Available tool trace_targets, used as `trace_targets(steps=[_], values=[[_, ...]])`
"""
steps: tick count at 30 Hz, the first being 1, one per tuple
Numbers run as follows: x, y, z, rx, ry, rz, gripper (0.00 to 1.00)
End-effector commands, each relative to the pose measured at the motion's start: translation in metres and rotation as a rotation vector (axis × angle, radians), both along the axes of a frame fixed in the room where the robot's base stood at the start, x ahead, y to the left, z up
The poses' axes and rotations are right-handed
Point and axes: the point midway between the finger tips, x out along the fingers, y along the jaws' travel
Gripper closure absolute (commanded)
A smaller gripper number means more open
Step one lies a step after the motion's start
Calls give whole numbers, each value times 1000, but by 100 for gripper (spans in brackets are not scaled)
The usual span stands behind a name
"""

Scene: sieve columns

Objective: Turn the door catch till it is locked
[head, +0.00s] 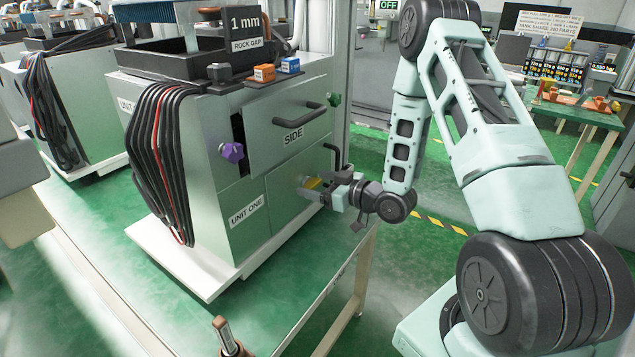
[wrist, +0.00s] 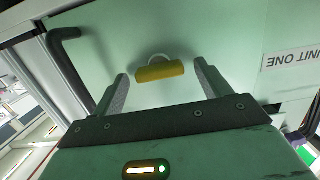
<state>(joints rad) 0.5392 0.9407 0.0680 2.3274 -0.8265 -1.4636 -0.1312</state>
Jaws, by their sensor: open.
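The door catch (head: 311,183) is a small yellow bar on the pale green lower door (head: 290,205) of unit one. In the wrist view the yellow catch (wrist: 160,72) lies roughly crosswise between my fingertips, with a pale rounded piece behind it. My gripper (head: 318,190) is in front of the door. In the wrist view my gripper (wrist: 162,76) is open, one finger on each side of the catch, with gaps on both sides. I cannot tell whether the catch is locked.
A black door handle (head: 333,157) is close above my gripper; it also shows in the wrist view (wrist: 62,48). A side panel (head: 285,125) with its own handle, a purple knob (head: 231,152) and a green knob (head: 333,99) are higher up. Thick cables (head: 165,150) hang at left.

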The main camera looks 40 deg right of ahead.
Motion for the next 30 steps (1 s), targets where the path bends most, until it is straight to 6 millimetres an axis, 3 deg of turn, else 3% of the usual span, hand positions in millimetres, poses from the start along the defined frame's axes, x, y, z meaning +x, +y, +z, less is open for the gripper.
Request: trace_targets(steps=[9, 15, 16, 17, 19, 20, 21, 23, 30], values=[[2, 1, -1, 1, 0, 1, 24], [2, 1, 0, 0, 0, 1, 71], [2, 1, 0, 0, 0, 1, 71], [2, 1, 0, 0, 0, 1, 52], [2, 1, 0, 0, 0, 1, 72], [2, 1, 0, 0, 0, 1, 76], [2, 1, 0, 0, 0, 1, 44], [2, 1, 0, 0, 0, 1, 27], [2, 1, 0, 0, 0, 1, 24]])
